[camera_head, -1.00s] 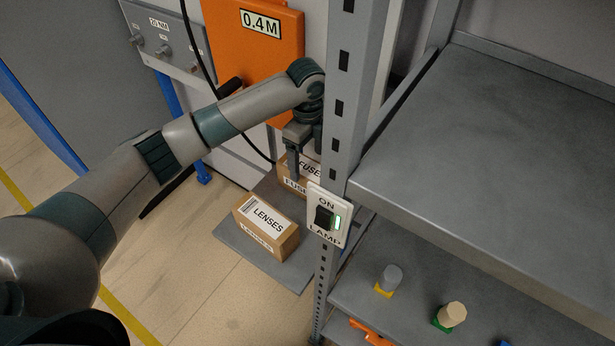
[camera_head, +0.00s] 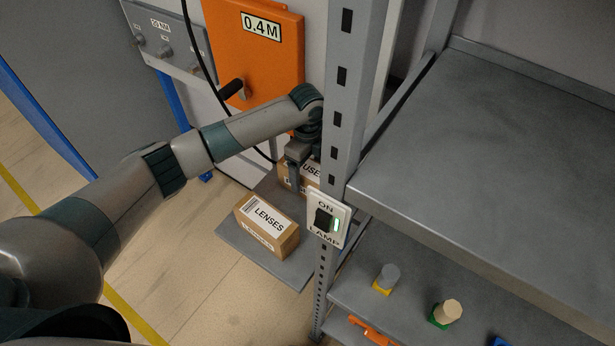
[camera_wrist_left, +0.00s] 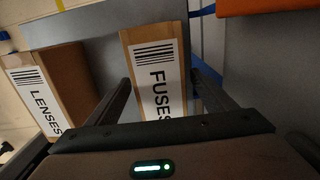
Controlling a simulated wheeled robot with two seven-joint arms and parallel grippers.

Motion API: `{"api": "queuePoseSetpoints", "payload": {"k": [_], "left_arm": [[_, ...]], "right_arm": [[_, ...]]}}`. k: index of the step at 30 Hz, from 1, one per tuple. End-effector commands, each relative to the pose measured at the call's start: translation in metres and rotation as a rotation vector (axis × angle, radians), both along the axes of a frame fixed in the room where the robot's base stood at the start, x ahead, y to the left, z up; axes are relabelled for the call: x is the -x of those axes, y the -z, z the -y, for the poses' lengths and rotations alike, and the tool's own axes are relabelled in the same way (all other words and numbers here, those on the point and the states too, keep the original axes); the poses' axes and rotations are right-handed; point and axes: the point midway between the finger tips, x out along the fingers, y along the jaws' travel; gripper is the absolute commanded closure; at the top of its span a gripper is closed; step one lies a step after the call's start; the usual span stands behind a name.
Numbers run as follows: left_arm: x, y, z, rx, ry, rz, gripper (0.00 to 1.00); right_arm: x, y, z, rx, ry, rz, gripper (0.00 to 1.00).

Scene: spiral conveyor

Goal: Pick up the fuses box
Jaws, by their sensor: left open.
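The fuses box (camera_head: 285,178) is a brown carton with a white label, on a grey plate behind the shelf post. The post and my gripper hide part of it in the head view. My left gripper (camera_head: 298,174) is open and points down at the box. In the left wrist view the fuses box (camera_wrist_left: 151,38) lies between the two open fingers of my left gripper (camera_wrist_left: 162,82), with a gap visible on the right side. I cannot tell whether the fingers touch it. My right gripper is in neither view.
A lenses box (camera_head: 268,225) stands beside the fuses box on the grey plate (camera_head: 245,246). A grey shelf post (camera_head: 350,120) with a lamp switch (camera_head: 328,219) rises close to the gripper. An orange panel (camera_head: 262,60) is behind the arm. Grey shelves (camera_head: 490,170) fill the right.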

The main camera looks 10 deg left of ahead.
Motion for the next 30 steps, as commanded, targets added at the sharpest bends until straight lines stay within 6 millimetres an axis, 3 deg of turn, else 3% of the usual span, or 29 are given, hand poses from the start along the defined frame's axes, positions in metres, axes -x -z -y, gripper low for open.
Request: {"api": "queuePoseSetpoints", "payload": {"k": [11,14,18,30], "left_arm": [[-0.0001,-0.0002,-0.0001,0.0,0.0,0.0,0.23],[-0.0001,-0.0002,-0.0001,0.0,0.0,0.0,0.43],[-0.0001,-0.0003,-0.0002,0.0,-0.001,0.0,0.76],[-0.0011,-0.0071,0.0002,0.001,-0.001,0.003,0.76]], "right_arm": [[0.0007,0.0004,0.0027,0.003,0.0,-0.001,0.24],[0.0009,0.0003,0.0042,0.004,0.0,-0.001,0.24],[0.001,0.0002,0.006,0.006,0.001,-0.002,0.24],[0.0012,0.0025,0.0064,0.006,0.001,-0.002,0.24]]}}
